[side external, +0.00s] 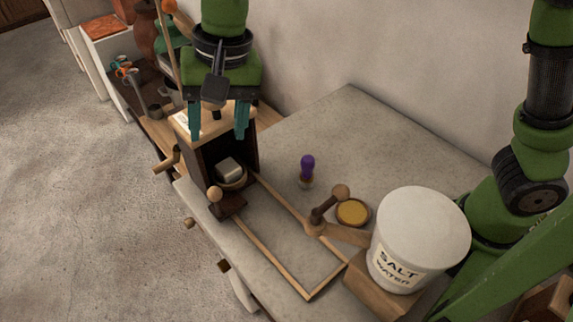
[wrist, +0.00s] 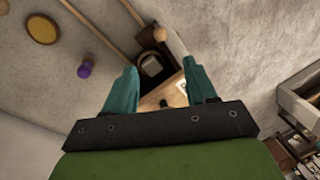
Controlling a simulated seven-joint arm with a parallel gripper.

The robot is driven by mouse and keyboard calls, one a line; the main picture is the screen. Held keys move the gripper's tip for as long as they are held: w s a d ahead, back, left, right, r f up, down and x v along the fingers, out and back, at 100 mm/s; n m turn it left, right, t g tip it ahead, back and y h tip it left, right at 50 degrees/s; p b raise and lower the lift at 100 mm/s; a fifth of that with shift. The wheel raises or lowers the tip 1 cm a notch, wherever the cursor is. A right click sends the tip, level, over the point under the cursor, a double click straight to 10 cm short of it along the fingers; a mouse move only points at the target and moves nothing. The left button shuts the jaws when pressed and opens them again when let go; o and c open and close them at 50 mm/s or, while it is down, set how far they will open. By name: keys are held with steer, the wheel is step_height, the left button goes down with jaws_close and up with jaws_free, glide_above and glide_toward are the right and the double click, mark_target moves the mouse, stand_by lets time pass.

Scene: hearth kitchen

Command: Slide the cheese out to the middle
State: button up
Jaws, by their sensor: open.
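The cheese (side external: 229,168) looks like a small pale block in a round wooden dish (side external: 232,182), inside the open front of a dark wooden box (side external: 204,158). In the wrist view the pale cheese (wrist: 151,64) shows between my fingertips, partly shaded by the box. My gripper (side external: 218,132) points down with its teal fingers apart and empty, over the top of the box. The fingers also show in the wrist view (wrist: 160,66). In the side view they overlap the box top, and I cannot tell whether they touch it.
Two wooden rails (side external: 270,254) run from the box along the grey counter (side external: 330,130). The counter between the rails is clear.

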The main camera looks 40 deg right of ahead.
steer(key=r+m, duration=0.1)
glide_toward(215, 190)
steer(key=shift+m, duration=0.3)
steer(key=f, duration=0.3)
steer(key=a+f, duration=0.1)
steer(key=f, duration=0.2)
steer(key=w+f, duration=0.1)
steer(key=f, duration=0.2)
steer(key=shift+a+f, duration=0.25)
steer(key=shift+a, duration=0.05)
jaws_close()
